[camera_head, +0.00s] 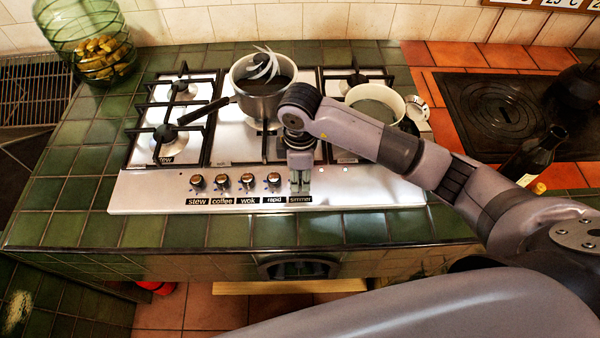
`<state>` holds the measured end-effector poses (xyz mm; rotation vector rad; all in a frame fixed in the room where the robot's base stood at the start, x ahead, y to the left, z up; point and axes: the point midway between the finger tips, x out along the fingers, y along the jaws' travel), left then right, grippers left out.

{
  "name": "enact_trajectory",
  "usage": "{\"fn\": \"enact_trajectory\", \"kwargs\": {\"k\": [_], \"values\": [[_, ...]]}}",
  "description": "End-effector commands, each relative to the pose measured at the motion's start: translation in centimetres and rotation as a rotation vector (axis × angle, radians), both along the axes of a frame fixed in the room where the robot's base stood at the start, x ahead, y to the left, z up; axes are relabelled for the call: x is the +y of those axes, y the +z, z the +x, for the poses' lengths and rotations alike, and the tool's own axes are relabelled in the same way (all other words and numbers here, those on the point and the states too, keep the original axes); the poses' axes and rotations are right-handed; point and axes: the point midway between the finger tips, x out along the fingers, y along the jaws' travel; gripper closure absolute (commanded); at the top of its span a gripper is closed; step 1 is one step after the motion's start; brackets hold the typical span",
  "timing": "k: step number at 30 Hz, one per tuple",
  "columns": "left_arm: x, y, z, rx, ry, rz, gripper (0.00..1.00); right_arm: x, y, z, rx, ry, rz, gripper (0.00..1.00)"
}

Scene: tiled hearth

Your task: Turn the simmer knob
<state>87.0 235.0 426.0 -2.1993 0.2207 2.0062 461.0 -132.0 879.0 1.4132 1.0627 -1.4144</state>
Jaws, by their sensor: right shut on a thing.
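The simmer label (300,199) is at the right end of the row of labels on the steel hob's (380,190) front strip. My right gripper (300,188) points down right above this label and is shut on the simmer knob. The gripper hides the knob, so its turn angle cannot be seen. To the left stand the rapid knob (273,181), the wok knob (247,182), the coffee knob (222,182) and the stew knob (197,182), all with dark bases. My left gripper is not in view.
A steel pot (262,102) with a long dark handle stands behind my gripper. A green glass jar (98,45) is at the back left. A dark bottle (528,158) stands on the right. The green tiles at the front left are clear.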

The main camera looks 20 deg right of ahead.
Motion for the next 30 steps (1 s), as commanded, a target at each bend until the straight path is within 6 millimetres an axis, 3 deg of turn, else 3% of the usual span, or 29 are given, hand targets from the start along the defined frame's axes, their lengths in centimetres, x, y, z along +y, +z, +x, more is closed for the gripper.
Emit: {"fn": "enact_trajectory", "kwargs": {"k": [5,6,14,24,30], "values": [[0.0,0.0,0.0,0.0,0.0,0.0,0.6,0.0,0.1,0.1,-0.004,0.0,0.001,1.0],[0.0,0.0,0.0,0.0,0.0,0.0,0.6,0.0,0.1,0.1,-0.004,0.0,0.001,0.7],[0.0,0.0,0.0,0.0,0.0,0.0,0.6,0.0,0.1,0.1,-0.002,0.001,0.0,0.53],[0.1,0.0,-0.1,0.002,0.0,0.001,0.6,0.0,0.3,0.0,-0.001,0.002,0.001,0.52],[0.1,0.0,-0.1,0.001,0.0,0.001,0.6,0.0,3.0,0.1,-0.006,0.003,0.001,0.52]]}}
